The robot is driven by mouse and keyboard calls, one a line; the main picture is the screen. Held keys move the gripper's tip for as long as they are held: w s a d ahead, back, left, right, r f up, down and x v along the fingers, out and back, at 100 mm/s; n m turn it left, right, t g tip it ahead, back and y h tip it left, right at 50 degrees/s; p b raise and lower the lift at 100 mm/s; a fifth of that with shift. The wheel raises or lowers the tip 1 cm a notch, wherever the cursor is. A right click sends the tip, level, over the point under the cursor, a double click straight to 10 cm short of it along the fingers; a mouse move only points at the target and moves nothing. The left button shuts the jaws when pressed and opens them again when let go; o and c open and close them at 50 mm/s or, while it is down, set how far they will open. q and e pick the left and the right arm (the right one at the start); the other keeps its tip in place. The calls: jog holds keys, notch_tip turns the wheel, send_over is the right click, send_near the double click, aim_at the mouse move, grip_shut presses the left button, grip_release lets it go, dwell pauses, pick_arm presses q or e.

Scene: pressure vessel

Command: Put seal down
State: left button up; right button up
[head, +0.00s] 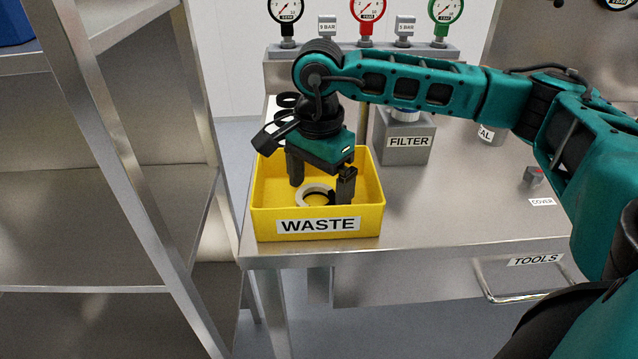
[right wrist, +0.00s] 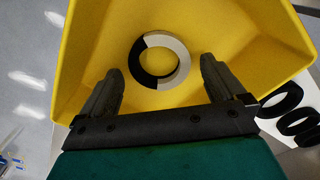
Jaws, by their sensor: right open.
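The seal is a ring (head: 316,194), part pale and part black, lying flat on the floor of the yellow waste bin (head: 285,222). It also shows whole in the right wrist view (right wrist: 178,59), with the bin floor around it. My right gripper (head: 322,184) points down into the bin above the ring. Its two fingers are spread, one on either side, and in the right wrist view the gripper (right wrist: 160,85) has nothing between its fingertips; the ring lies beyond them. My left gripper is not in view.
Black rings (right wrist: 285,110) lie on the steel table (head: 430,220) beside the bin. A grey filter block (head: 404,150) stands behind the bin to the right. Gauges (head: 367,12) stand at the back. A metal shelf rack (head: 90,190) is at the left. The table's front right is mostly clear.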

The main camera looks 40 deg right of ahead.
pick_arm(q)
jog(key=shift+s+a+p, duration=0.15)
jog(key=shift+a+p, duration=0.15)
jog(key=shift+p, duration=0.1)
pick_arm(e)
notch_tip(320, 180, up, 12)
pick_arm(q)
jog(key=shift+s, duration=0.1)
pick_arm(e)
jog(key=shift+f, duration=0.15)
